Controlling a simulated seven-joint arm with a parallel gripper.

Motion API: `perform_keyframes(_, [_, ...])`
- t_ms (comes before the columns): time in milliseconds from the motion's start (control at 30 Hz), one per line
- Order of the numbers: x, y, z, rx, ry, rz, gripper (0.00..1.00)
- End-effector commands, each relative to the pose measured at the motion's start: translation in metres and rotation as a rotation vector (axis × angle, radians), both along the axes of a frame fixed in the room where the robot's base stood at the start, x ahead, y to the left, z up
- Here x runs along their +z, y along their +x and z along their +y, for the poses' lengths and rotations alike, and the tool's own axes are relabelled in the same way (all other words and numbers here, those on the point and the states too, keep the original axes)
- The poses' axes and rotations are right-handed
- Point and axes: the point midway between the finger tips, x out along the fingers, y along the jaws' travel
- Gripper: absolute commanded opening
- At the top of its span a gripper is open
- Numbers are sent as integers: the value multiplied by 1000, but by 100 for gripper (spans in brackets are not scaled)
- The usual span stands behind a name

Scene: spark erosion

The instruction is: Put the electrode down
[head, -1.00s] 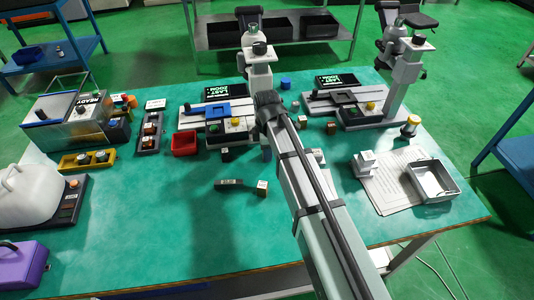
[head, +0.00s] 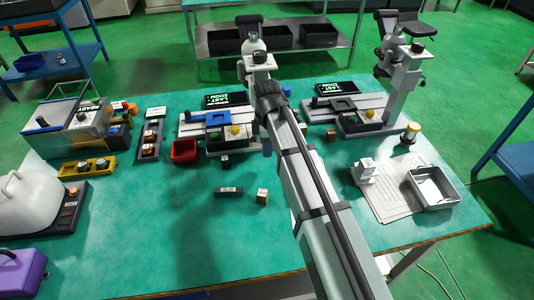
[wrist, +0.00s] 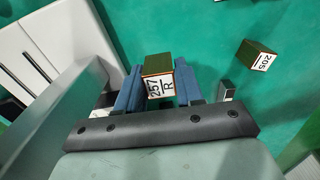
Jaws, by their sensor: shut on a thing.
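The electrode (wrist: 158,80), a green-topped block with a white face reading "257 R", sits between the two blue fingers of my gripper (wrist: 157,88) in the wrist view. The fingers are shut on its sides. I cannot tell whether its underside touches the green table. In the head view my arm hides most of the gripper and the electrode.
A similar block marked "205" (wrist: 258,56) lies apart to the right in the wrist view. In the head view a small block (head: 262,197) and a dark bar (head: 228,191) stand on the table (head: 150,235). A red bin (head: 185,151) is left; a metal tray (head: 433,187) is right.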

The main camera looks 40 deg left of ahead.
Motion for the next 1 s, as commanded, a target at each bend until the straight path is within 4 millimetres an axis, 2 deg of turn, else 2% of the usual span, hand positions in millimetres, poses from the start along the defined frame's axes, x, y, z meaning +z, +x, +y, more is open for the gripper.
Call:
perform_keyframes(100, [18, 0, 0, 0, 1, -2, 0])
perform_keyframes(300, [35, 0, 0, 0, 1, -1, 0])
perform_keyframes(533, [39, 1, -1, -2, 0, 0, 0])
perform_keyframes(633, [39, 8, -6, -14, 0, 0, 0])
perform_keyframes(767, [39, 27, -24, -51, 0, 0, 0])
perform_keyframes(1000, [41, 81, -79, -158, 2, -2, 0])
